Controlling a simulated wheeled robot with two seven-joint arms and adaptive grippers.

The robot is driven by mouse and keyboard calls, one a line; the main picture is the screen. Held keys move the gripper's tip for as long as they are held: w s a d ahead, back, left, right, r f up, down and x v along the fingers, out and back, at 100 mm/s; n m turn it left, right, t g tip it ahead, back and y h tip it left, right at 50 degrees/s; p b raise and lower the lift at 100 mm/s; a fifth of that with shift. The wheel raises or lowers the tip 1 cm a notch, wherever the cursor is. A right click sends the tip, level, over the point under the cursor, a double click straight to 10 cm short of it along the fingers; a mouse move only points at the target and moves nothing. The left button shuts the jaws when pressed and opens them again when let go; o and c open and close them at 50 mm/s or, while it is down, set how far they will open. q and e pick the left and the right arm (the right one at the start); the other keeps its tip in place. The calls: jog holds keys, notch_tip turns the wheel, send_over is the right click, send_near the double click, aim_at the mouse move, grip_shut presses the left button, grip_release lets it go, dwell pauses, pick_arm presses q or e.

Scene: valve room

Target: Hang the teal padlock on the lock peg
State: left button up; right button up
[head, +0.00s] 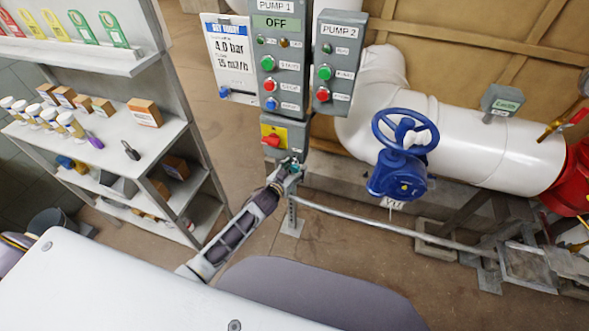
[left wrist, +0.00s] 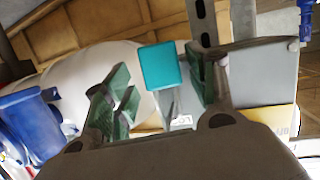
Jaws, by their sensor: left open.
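The teal padlock (left wrist: 165,68) sits between the two fingers of my left gripper (left wrist: 160,85) in the left wrist view, with a narrow gap on each side. A thin grey piece shows by the padlock; I cannot tell whether it is the shackle or the peg. In the head view my left gripper (head: 291,164) is open just below the grey switch box (head: 298,133), which has a yellow plate (head: 273,139) and a red knob. Only a speck of teal shows there. The lock peg is not clearly visible, so I cannot tell whether the padlock hangs on it. My right gripper is not in view.
Grey pump panels (head: 337,62) rise above the switch box, with a sign (head: 231,58) beside them. A blue handwheel valve (head: 404,132) and white pipe (head: 480,143) stand to the right. A shelf rack (head: 165,143) with jars and boxes is at left. Floor is clear between.

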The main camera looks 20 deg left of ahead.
pick_arm(q)
jog(key=shift+s, duration=0.15)
jog(key=v, duration=1.1)
jog(key=shift+s, duration=0.35)
dwell(0.4)
jog(key=shift+m, duration=0.6)
dwell(0.3)
